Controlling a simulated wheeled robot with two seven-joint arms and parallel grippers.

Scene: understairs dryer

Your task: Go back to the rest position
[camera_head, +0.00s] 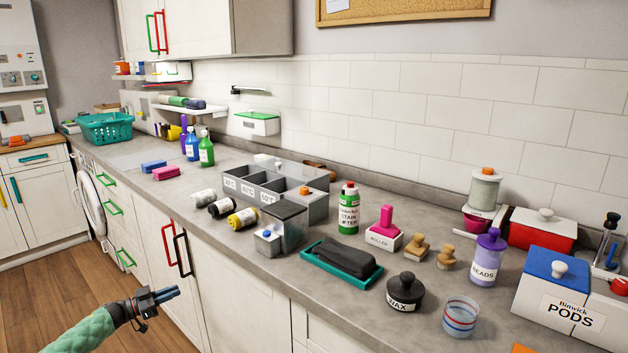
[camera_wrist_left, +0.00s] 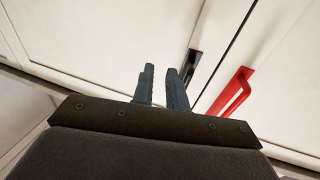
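My left gripper (camera_head: 166,295) is in front of the lower cabinets, below the worktop's front edge, with its green-sleeved arm coming in from the lower left. In the left wrist view, its two dark fingers (camera_wrist_left: 164,88) stand a little apart with an empty gap between them. They point toward white cabinet doors (camera_wrist_left: 120,40). A black handle (camera_wrist_left: 190,66) is just beyond the fingertips, and a red handle (camera_wrist_left: 232,92) is to the right. I cannot tell from this view whether the fingers touch the door. My right gripper is in neither view.
A teal basket (camera_head: 104,128) is at the back left. Wooden floor (camera_head: 60,295) is clear at lower left.

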